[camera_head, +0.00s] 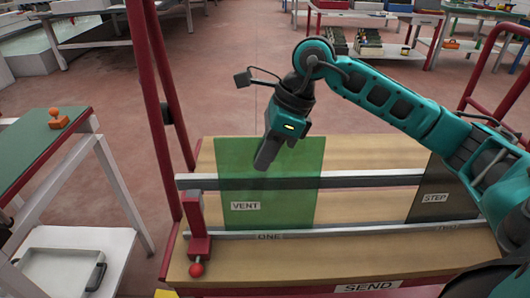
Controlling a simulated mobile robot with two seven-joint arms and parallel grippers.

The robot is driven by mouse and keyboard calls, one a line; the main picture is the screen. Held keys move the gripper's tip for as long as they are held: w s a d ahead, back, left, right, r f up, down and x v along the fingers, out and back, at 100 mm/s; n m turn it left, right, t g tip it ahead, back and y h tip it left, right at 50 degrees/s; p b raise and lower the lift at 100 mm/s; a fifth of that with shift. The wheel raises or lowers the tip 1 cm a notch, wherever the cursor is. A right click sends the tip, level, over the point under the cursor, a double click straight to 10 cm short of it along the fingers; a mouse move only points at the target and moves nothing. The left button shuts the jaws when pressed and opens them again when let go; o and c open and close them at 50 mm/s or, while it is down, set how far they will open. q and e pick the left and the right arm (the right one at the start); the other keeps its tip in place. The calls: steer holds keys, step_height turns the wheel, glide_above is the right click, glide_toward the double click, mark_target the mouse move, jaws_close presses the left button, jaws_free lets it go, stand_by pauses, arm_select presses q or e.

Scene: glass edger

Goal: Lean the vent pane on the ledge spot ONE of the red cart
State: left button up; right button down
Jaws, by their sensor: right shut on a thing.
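The vent pane (290,192) is a green see-through sheet with a label reading VENT. It stands upright at the ledge spot marked ONE (269,237) on the red cart (330,265), in front of the grey rail. My right gripper (264,163) is at the pane's upper part, pointing down, and is shut on it. The fingertips are partly hard to make out against the green. I cannot tell whether the pane's lower edge touches the ledge. My left gripper is not in view.
A dark pane labelled STEP (445,185) stands at the spot marked TWO, partly behind my right arm. A red clamp post (199,235) stands at the ledge's left end. A green-topped table (30,140) with an orange stamp (60,118) is at left.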

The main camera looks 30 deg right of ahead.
steer(key=shift+f, duration=0.1)
steer(key=c, duration=1.2)
jaws_free()
steer(key=shift+o, duration=0.4)
steer(key=shift+f, duration=0.15)
steer(key=p+v, duration=0.2)
steer(key=v, duration=1.1)
steer(key=shift+p, duration=0.35)
